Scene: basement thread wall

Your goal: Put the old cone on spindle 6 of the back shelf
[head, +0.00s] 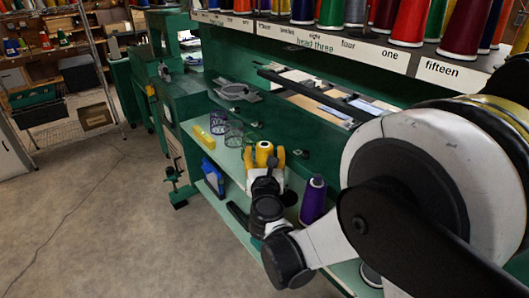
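Which cone is the old one is not marked. The back shelf (345,47) runs along the top with several coloured cones and word labels; I cannot read a label for six.
A yellow block (203,137), clear cups (233,134) and a blue item (212,172) are on the lower shelf to the left. My arm hides much of the right side. The floor (95,215) at left is clear.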

